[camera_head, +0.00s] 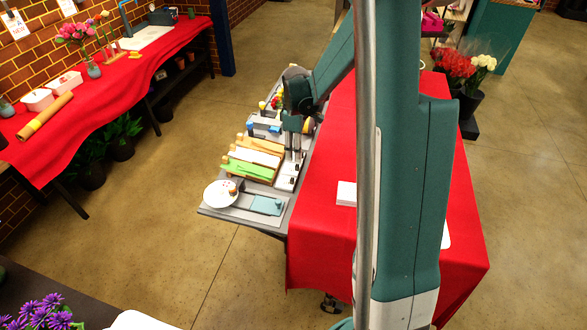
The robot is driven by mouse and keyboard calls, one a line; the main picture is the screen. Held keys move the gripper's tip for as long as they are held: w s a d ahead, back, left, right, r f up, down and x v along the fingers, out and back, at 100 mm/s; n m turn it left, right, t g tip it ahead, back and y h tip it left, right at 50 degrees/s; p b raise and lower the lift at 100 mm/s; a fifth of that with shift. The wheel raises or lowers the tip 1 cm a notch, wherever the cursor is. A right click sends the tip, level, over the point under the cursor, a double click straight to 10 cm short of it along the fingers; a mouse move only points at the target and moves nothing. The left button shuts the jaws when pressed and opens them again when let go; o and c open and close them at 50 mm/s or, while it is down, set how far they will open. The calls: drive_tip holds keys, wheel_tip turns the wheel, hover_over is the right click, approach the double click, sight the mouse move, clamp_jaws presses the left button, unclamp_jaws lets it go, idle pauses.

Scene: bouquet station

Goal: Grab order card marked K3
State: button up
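I cannot make out any card marked K3; no K3 lettering is legible. Small white pieces (287,183) lie in a row on the grey tray (230,214), just below my gripper, and I cannot tell whether they are cards. My gripper (294,153) points down over the right part of the tray, beside a row of coloured items. Its fingertips are small and partly lost against the pale pieces, so I cannot see whether they are open, shut or touching anything. A white block (347,193) sits on the red-covered table (320,240), partly behind my arm.
The tray holds a green strip (250,168), a white plate (220,194) and a blue pad (266,205). My arm hides much of the red table. Potted red flowers (453,66) stand behind it. A red-covered bench (100,110) runs along the brick wall, with open floor between.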

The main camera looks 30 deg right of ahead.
sight(291, 167)
drive_tip(key=shift+f, duration=0.1)
drive_tip(key=shift+f, duration=1.25)
drive_tip(key=shift+f, duration=0.1)
drive_tip(key=shift+d+f+b, duration=0.15)
drive_tip(key=shift+f+b, duration=0.25)
drive_tip(key=shift+f, duration=2.05)
drive_tip(key=c, duration=0.8)
